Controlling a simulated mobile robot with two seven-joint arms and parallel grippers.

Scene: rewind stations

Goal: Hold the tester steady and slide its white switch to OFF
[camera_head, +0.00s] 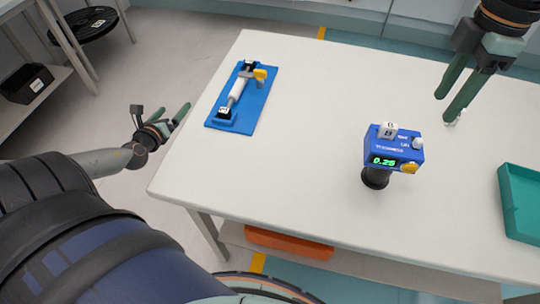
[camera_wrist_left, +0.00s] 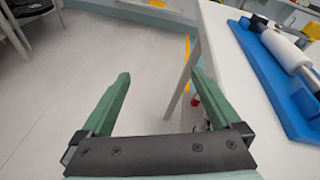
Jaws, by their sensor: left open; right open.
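The tester (camera_head: 392,150) is a small blue box with a green lit display reading about 0.25. It stands on a dark round base (camera_head: 375,178) on the white table. On its top are a white block with dark marks (camera_head: 387,130) and a white knob (camera_head: 417,143); a yellow part (camera_head: 409,168) is at its front. I cannot tell which way a switch is set. My right gripper (camera_head: 445,108) is open and empty, above the table, up and right of the tester. My left gripper (camera_head: 182,112) is open and empty, off the table's left edge; its fingers also show in the left wrist view (camera_wrist_left: 160,95).
A blue board (camera_head: 216,118) with a white cylinder and yellow handle lies on the table's left part, also seen in the left wrist view (camera_wrist_left: 265,70). A teal tray (camera_head: 515,205) is at the right edge. An orange bin (camera_head: 290,244) sits below. The table's middle is clear.

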